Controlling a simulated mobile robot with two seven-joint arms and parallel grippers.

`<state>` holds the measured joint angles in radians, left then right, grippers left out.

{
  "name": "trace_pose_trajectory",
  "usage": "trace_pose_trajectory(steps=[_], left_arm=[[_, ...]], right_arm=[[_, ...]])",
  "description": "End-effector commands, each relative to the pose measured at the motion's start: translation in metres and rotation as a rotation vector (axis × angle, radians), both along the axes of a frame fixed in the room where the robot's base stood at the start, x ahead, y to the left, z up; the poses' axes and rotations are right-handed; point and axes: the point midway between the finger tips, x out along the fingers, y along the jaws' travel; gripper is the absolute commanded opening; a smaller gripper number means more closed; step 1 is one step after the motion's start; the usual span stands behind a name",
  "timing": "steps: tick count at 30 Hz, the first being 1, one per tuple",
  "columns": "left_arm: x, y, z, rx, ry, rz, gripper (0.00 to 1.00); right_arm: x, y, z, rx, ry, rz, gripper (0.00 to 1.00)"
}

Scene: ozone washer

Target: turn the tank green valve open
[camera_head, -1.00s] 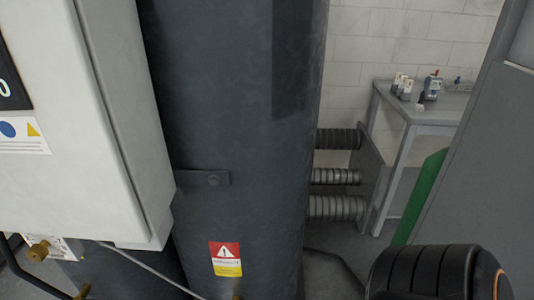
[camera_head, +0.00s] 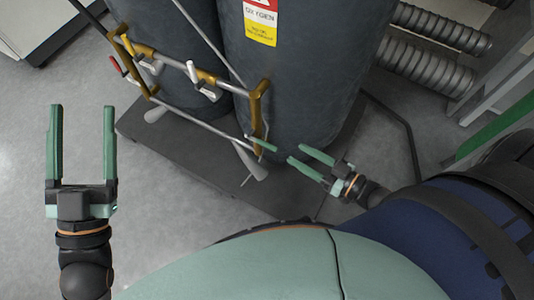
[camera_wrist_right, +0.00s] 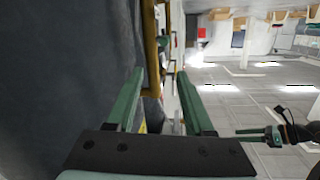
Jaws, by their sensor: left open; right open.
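In the head view, a small green valve handle (camera_head: 262,144) sits at the lower end of a brass pipe (camera_head: 256,110), in front of the dark tank (camera_head: 310,70). My right gripper (camera_head: 295,153) is open and empty just right of the green handle, its fingertips pointing at it with a small gap. In the right wrist view, the open fingers (camera_wrist_right: 160,72) face brass piping (camera_wrist_right: 150,45); I cannot make out the green handle there. My left gripper (camera_head: 82,106) is open and empty over bare floor, far left of the valve. Its fingers also show in the wrist view (camera_wrist_right: 255,133).
Red (camera_head: 114,65) and white (camera_head: 205,83) valve handles sit on the piping at left. A second dark tank (camera_head: 185,60) stands behind it. A dark base plate (camera_head: 190,160) lies below, with ribbed hoses (camera_head: 430,70) at right. The left floor is clear.

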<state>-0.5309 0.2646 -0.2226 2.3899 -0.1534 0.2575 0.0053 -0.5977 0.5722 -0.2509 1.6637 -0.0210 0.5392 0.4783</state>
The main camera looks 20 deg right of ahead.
Motion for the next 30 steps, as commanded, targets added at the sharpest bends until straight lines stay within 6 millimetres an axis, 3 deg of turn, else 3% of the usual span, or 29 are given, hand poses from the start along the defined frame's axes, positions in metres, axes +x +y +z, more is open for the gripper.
trace_pose_trajectory(steps=[1,3,9,14,30], left_arm=[[-0.008,-0.002,-0.006,-0.003,-0.068,-0.014,0.70],[-0.019,-0.004,0.002,-0.007,-0.145,-0.033,0.70],[-0.043,-0.008,0.018,-0.015,-0.286,-0.065,0.70],[-0.049,-0.009,0.022,-0.018,-0.319,-0.074,0.70],[-0.047,-0.011,-0.007,-0.042,-0.291,-0.099,0.70]], right_arm=[[-0.001,-0.003,-0.022,0.014,-0.019,0.027,0.53],[-0.004,-0.007,-0.030,0.038,-0.040,0.060,0.53],[-0.009,-0.012,-0.039,0.086,-0.074,0.123,0.53],[-0.007,-0.010,-0.038,0.099,-0.084,0.138,0.53],[0.070,0.049,-0.038,0.100,-0.087,0.136,0.53]])
